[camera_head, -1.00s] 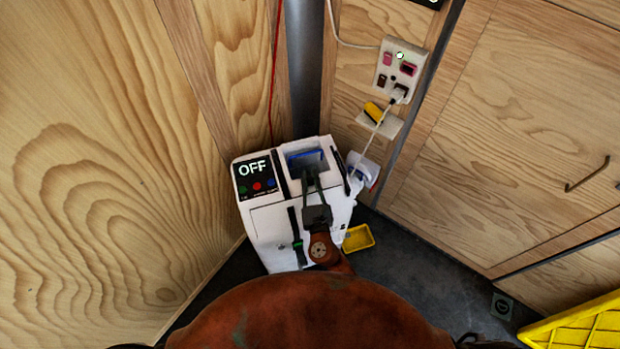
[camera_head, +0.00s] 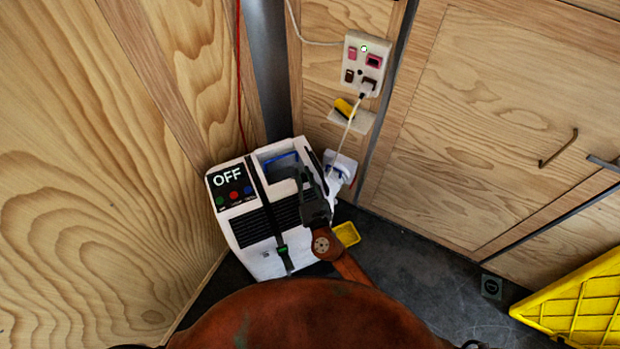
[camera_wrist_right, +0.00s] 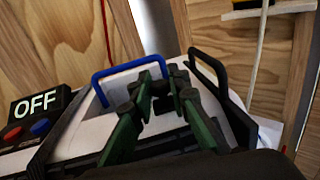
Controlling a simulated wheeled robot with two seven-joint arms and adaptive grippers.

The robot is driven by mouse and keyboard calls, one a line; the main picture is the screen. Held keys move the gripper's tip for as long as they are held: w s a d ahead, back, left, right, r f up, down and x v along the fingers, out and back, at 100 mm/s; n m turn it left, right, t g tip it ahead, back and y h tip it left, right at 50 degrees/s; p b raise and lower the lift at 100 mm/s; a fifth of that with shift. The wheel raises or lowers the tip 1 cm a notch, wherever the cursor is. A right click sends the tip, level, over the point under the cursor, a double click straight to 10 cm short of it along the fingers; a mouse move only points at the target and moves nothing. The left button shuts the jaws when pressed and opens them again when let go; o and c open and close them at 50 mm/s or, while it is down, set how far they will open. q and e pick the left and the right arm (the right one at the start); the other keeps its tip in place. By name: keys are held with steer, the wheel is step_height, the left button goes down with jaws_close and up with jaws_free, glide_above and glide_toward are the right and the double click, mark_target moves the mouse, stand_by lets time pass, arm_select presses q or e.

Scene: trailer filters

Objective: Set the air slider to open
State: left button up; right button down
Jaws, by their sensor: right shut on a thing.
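The white air unit (camera_head: 262,262) stands in the corner. Its front has a dark slatted grille (camera_head: 265,225) that is bare on both sides of a black strap with a green buckle. My right gripper (camera_head: 307,180) is at the top right front edge of the unit. In the wrist view, its fingers (camera_wrist_right: 165,82) are nearly together around a small dark part, which looks like the air slider's knob. The fingers hide most of it. A blue handle (camera_wrist_right: 125,70) is left of the fingertips and a black handle (camera_wrist_right: 207,68) is right of them. My left gripper is not in view.
The OFF panel (camera_head: 231,187) is on the unit's top left. A wall outlet (camera_head: 363,62) with a plugged white cord is behind right. A yellow tray (camera_head: 346,234) lies on the floor right of the unit. A yellow crate (camera_head: 580,298) stands at lower right.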

steer(key=shift+w+d, duration=0.1)
steer(key=shift+d, duration=0.1)
steer(key=c, duration=1.9)
jaws_free()
steer(key=shift+d, duration=0.1)
steer(key=shift+o, duration=0.3)
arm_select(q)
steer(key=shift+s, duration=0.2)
arm_select(e)
steer(key=v, duration=1.2)
